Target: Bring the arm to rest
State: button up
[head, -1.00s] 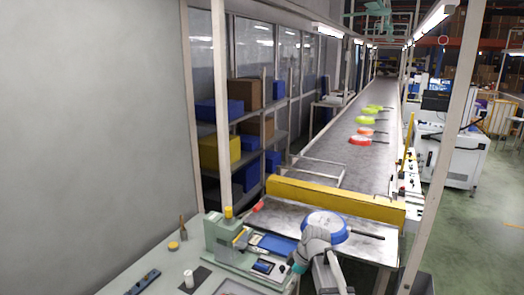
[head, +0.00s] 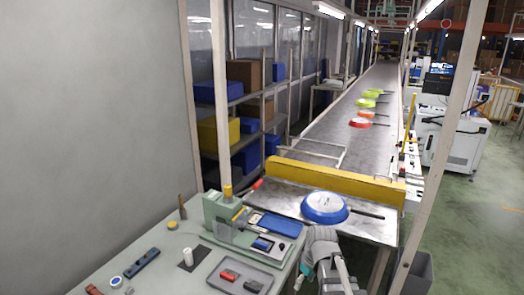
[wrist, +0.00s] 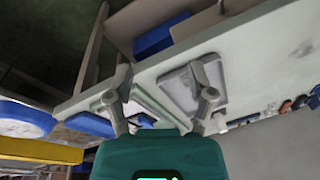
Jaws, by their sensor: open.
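My gripper (head: 300,281) is open and empty in the wrist view (wrist: 165,92), with its two grey fingers spread apart. In the head view it hangs at the near end of the conveyor, low beside the workbench's right edge; its fingertips are hard to make out there. A blue pan (head: 324,208) with a dark handle lies on the conveyor's near end plate, beyond my gripper and apart from it. Its blue rim also shows at the left of the wrist view (wrist: 24,112).
The workbench (head: 150,252) on the left holds a green press (head: 222,215) and a grey tray (head: 240,262). A yellow barrier (head: 335,181) crosses the conveyor (head: 345,155). Several coloured pans lie farther up the belt. A post stands at the right.

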jog(key=s+d+f+m+h+b, duration=0.2)
jog(key=s+d+f+m, duration=0.1)
jog(key=s+m, duration=0.2)
jog(key=m, duration=0.2)
jog(key=shift+s+d+m, duration=0.3)
jog(key=shift+s+d, duration=0.05)
jog(key=shift+s, duration=0.05)
dwell(2.0)
